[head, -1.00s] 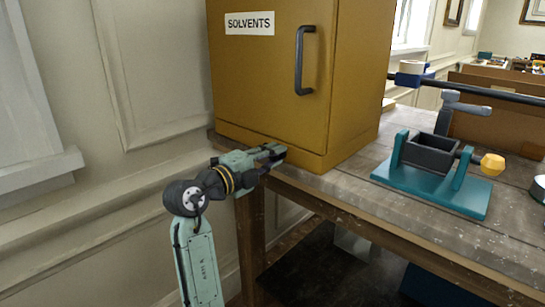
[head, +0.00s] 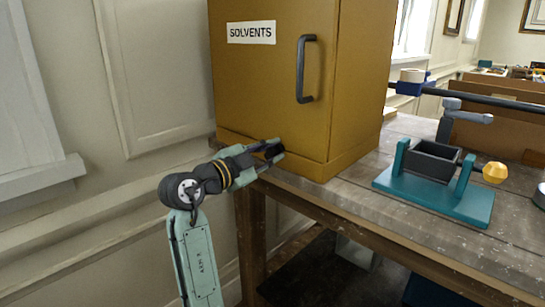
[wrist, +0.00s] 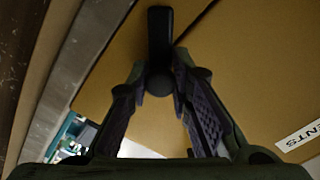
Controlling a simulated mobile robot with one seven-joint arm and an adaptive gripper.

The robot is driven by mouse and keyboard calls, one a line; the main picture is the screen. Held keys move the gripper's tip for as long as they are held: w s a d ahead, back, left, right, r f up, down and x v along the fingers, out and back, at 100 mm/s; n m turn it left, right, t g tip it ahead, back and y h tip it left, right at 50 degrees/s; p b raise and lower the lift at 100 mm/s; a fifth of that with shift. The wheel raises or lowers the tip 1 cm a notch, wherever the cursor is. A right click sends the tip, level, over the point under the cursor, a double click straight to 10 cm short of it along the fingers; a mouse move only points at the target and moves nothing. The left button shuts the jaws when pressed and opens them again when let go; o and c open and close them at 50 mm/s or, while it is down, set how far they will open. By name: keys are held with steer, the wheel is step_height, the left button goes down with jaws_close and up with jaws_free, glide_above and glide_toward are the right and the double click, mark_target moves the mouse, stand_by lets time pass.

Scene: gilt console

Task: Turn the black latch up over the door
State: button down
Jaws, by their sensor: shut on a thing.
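The yellow cabinet door (head: 262,92) is closed, with a SOLVENTS label and a dark handle. My gripper (head: 274,149) is at the cabinet's lower front edge, and the latch is mostly hidden by the fingers in the head view. In the wrist view, the black latch (wrist: 160,38) has a bar and a rounded end. My gripper (wrist: 160,88) is shut on it, with one fingertip on each side of the rounded end. The bar extends beyond the fingertips, at a slant to the seam at the door's lower edge.
The cabinet stands on a worn wooden table (head: 345,200). A teal stand with a grey box (head: 432,160) is to the right, with a yellow knob. The panelled wall is close on the left.

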steer(key=shift+w+a+r+n+p, duration=0.25)
steer(key=shift+w+a+n+p, duration=0.25)
steer(key=shift+n, duration=1.15)
steer(key=shift+w+a+r+n+p, duration=0.3)
steer(key=shift+n+p, duration=0.25)
steer(key=shift+n, duration=1.15)
steer(key=shift+w+a+r+n+p, duration=0.3)
steer(key=shift+a+n+p, duration=0.2)
steer(key=shift+n, duration=1.15)
steer(key=c, duration=1.4)
jaws_free()
glide_toward(271, 138)
steer(key=v, duration=0.5)
steer(key=shift+s+a, duration=0.25)
